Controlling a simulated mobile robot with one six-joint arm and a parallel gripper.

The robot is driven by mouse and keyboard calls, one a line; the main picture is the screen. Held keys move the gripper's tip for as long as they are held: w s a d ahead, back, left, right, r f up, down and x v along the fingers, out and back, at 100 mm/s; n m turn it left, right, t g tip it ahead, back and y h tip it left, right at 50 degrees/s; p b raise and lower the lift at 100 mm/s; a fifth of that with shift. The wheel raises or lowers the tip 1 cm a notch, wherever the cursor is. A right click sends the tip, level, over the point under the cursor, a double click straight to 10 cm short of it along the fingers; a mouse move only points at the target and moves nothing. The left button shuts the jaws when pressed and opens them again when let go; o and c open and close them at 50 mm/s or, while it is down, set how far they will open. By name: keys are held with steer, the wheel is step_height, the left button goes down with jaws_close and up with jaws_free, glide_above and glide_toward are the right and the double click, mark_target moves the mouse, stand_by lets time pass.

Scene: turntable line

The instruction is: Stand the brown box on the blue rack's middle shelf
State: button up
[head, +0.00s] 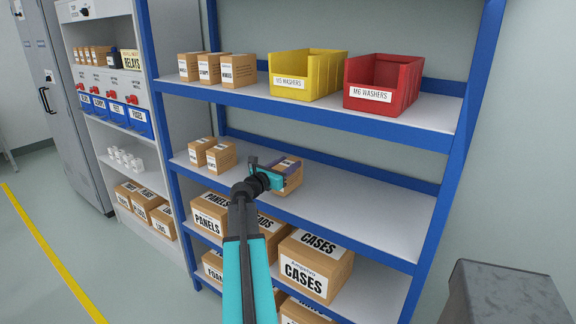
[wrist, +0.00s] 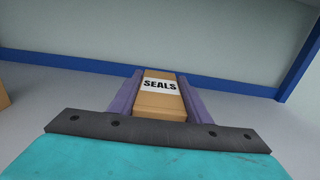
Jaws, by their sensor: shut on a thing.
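The brown box (wrist: 160,101), labelled SEALS, is between the two purple fingers of my gripper (wrist: 157,98) in the wrist view, and the fingers are shut on it. In the head view the box (head: 293,184) shows at the end of my gripper (head: 284,170), partly hidden by it. The box is over the middle shelf (head: 350,218) of the blue rack (head: 455,160), right of two small boxes. It looks upright and level, at or just above the shelf surface; I cannot tell whether it touches.
Two small brown boxes (head: 221,158) stand left on the middle shelf; its right part is clear. Above are a yellow bin (head: 305,75), a red bin (head: 383,85) and several boxes. Large CASES (head: 316,266) and PANELS (head: 210,213) boxes fill the shelf below. A blue rear rail (wrist: 90,66) runs behind.

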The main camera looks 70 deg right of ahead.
steer(key=shift+f, duration=0.25)
steer(key=shift+f, duration=0.1)
steer(key=o, duration=1.3)
steer(key=b+v, duration=0.1)
steer(key=v, duration=1.1)
steer(key=shift+b, duration=0.4)
